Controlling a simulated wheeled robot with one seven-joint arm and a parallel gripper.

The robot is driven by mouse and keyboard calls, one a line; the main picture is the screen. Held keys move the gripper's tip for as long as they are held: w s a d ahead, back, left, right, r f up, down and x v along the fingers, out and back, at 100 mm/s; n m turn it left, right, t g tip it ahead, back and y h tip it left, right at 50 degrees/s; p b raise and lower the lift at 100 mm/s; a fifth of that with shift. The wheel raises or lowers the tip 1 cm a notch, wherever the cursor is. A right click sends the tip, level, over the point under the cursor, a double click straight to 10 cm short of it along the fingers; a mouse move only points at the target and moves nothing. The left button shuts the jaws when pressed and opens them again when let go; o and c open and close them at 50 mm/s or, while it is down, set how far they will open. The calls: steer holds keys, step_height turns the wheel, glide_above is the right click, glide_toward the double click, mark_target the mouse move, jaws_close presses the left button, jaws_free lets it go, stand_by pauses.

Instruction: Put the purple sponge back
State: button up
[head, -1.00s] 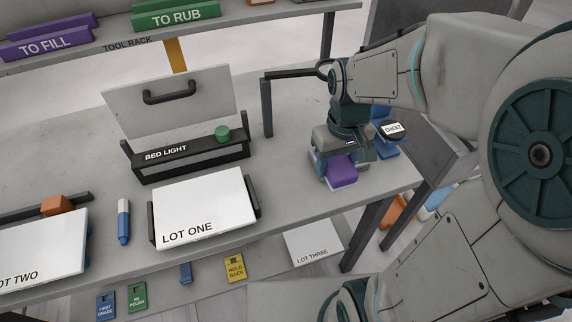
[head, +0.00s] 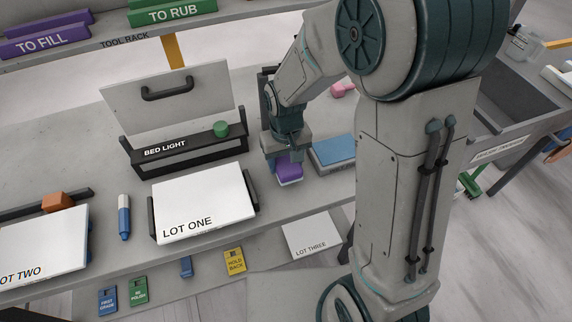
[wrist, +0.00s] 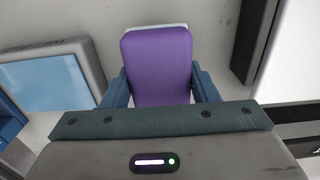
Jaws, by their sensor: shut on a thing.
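The purple sponge (head: 289,173) is a small block with a paler layer under its purple top. My gripper (head: 287,160) is shut on it, near the front edge of the bench, right of the white LOT ONE board (head: 206,203). In the wrist view the sponge (wrist: 158,58) sits between the two blue fingers of my gripper (wrist: 160,88). I cannot tell whether its underside touches the bench. A grey tray with a blue top (head: 334,152) is just right of the sponge and also shows in the wrist view (wrist: 48,84).
The black BED LIGHT box (head: 190,146) with a green knob stands at the back left of my gripper. The tool rack (head: 130,42) with TO FILL and TO RUB holders runs above. A pink object (head: 342,89) lies behind. My arm hides the bench's right end.

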mark_target(286, 159)
steer(key=shift+f, duration=1.2)
steer(key=shift+f, duration=0.1)
steer(key=shift+f, duration=0.15)
steer(key=o, duration=1)
step_height(286, 159, up, 13)
steer(key=shift+f, duration=0.2)
steer(key=s+d+r+m+t, duration=0.1)
steer(key=s+d, duration=0.3)
steer(key=s+d+r+m+t, duration=0.1)
steer(key=s+d+r, duration=0.1)
steer(key=s+d, duration=0.2)
steer(key=s+d+r+m+t, duration=0.1)
steer(key=s+d+r, duration=0.1)
steer(key=s+d, duration=0.2)
steer(key=shift+s+r, duration=0.15)
steer(key=shift+s, duration=0.05)
